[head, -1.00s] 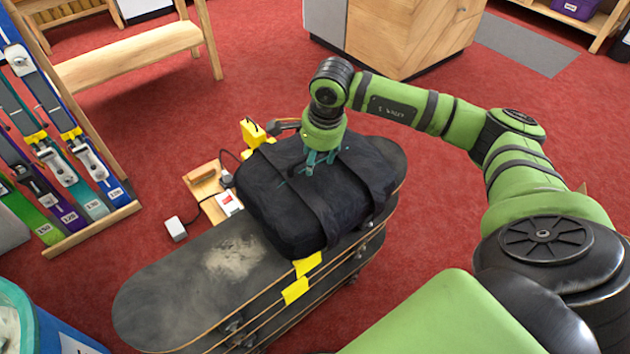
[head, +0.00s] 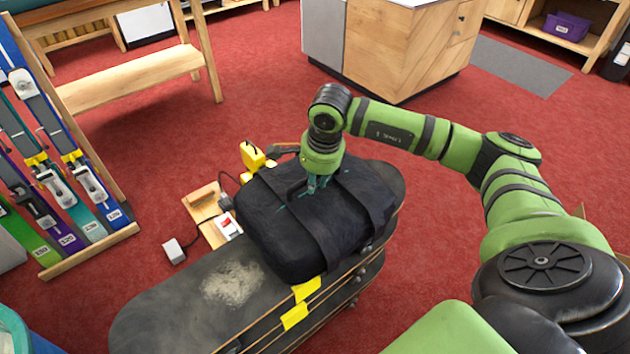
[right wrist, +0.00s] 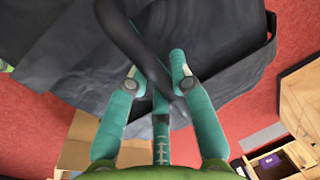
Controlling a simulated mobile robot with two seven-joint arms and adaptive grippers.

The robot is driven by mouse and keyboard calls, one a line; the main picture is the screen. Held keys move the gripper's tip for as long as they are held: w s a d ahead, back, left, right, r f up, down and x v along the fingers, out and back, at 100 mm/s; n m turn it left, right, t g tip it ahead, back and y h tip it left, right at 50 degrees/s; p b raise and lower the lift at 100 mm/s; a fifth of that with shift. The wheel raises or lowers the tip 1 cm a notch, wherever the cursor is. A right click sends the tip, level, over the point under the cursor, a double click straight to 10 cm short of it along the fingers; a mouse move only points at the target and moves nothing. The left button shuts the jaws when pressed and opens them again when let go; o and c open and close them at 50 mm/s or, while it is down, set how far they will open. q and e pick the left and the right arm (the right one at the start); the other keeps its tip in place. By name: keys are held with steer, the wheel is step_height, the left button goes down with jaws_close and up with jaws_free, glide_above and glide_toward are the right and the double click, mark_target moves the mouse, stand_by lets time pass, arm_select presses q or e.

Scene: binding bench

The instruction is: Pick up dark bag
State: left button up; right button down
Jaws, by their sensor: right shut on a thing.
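The dark bag (head: 281,222) is a black, padded, boxy bag with wide straps. It lies on top of a stack of skateboards (head: 185,309) in the head view. My right gripper (head: 316,187) comes down from above onto the middle of the bag's top. Its teal fingers are shut on the bag's dark handle, which stands up between them. In the right wrist view the bag (right wrist: 62,72) fills the upper part, and the handle runs between the fingers (right wrist: 156,70). The bag appears to rest on the top board. My left gripper is not in view.
Yellow tags (head: 295,316) hang at the boards' near edge. A ski rack (head: 92,252) stands at left, a wooden cabinet (head: 400,52) at the back.

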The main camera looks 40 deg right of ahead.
step_height(320, 180, up, 4)
steer(key=shift+w+r, duration=0.1)
steer(key=s+d+r+b, duration=0.1)
steer(key=s+d+r, duration=0.5)
steer(key=s, duration=0.3)
arm_select(q)
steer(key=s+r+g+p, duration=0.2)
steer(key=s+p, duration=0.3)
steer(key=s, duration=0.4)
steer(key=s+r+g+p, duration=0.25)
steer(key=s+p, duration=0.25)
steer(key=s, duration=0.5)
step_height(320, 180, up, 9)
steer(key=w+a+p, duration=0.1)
steer(key=p, duration=0.8)
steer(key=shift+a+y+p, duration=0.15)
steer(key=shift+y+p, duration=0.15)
arm_select(e)
step_height(320, 180, up, 25)
steer(key=shift+s+d, duration=0.2)
steer(key=shift+s, duration=0.2)
